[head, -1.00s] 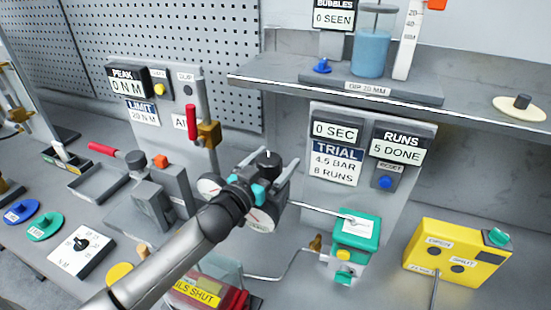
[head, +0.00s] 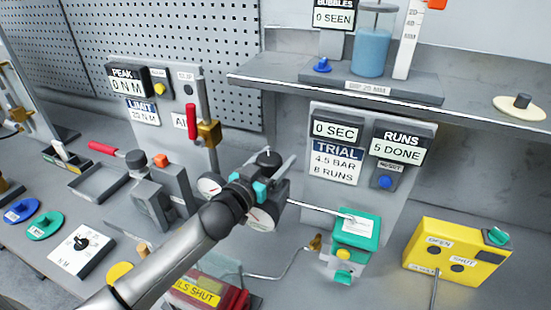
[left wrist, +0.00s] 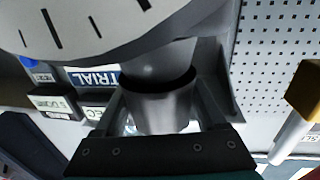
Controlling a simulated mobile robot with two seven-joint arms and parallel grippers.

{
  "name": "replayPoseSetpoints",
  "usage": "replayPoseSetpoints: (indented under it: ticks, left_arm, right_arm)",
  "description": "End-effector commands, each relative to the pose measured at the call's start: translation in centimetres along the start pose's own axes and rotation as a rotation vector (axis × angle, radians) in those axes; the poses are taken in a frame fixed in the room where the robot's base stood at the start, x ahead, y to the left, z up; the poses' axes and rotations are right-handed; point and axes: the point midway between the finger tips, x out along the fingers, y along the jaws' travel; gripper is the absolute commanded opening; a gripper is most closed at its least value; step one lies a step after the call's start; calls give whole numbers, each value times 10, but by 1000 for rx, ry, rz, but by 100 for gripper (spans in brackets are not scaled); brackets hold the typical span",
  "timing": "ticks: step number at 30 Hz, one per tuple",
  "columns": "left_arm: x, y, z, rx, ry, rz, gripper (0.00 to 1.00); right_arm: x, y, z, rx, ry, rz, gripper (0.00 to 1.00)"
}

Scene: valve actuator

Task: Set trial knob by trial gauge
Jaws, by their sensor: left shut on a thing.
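In the left wrist view the knob is a dark grey cylinder (left wrist: 160,108) between the shut fingers (left wrist: 160,118). The gauge dial (left wrist: 85,25) with black marks fills the top left there; no pointer shows in that part. The trial panel (head: 335,163) reads 4.5 BAR, 8 RUNS. My right gripper is not in view.
A thin pipe leads right to a green and white box (head: 356,232). A yellow box (head: 458,252) sits at the right. A shelf (head: 400,108) overhangs the panel.

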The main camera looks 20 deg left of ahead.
Motion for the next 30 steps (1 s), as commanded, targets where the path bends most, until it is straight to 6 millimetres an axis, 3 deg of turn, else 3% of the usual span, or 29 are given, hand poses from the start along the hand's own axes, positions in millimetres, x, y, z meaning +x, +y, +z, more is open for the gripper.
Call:
replayPoseSetpoints:
  ticks: [4, 14, 23, 30]
  left_arm:
    - [0, 0, 0, 0, 0, 1, 17]
    - [0, 1, -1, 3, -1, 57, 17]
    - [0, 4, -2, 7, -3, 260, 17]
    - [-2, 9, 0, 9, -1, 451, 17]
  right_arm:
    - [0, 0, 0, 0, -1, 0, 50]
    - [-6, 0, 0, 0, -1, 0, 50]
    - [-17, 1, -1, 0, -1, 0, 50]
    - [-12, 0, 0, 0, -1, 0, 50]
